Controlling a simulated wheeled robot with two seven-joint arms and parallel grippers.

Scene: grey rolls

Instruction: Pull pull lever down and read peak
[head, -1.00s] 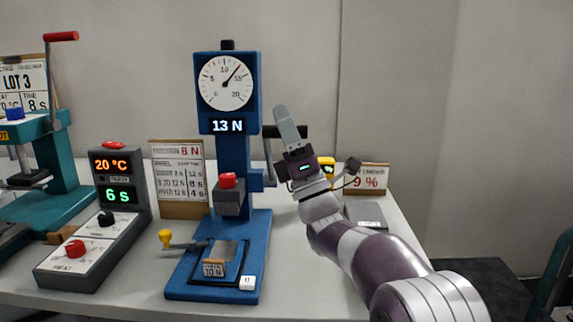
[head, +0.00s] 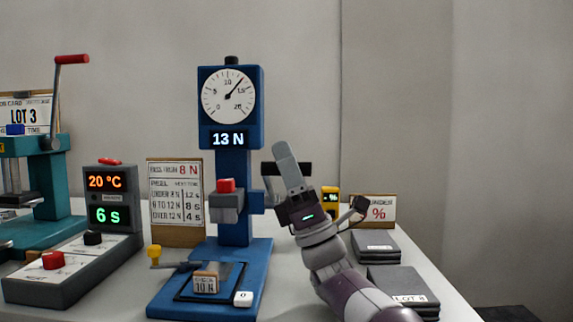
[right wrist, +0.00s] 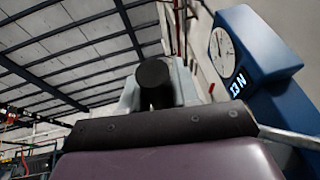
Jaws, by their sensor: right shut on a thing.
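The blue pull tester (head: 234,155) stands mid-table. Its dial (head: 227,96) has the needle near 13, and its display (head: 228,139) reads 13 N. The display also shows at an angle in the right wrist view (right wrist: 238,86). The black grip of the pull lever (head: 303,169) is at the tester's right side. My right gripper (head: 286,158) is shut on this grip, with a finger pointing up past it. The round end of the grip (right wrist: 155,78) shows between the fingers in the right wrist view. My left gripper is not in view.
A grey timer box (head: 107,205) reading 20 °C and 6 s and a teal press (head: 40,195) stand left. Grey slabs (head: 375,244) and a yellow meter (head: 330,198) are at right.

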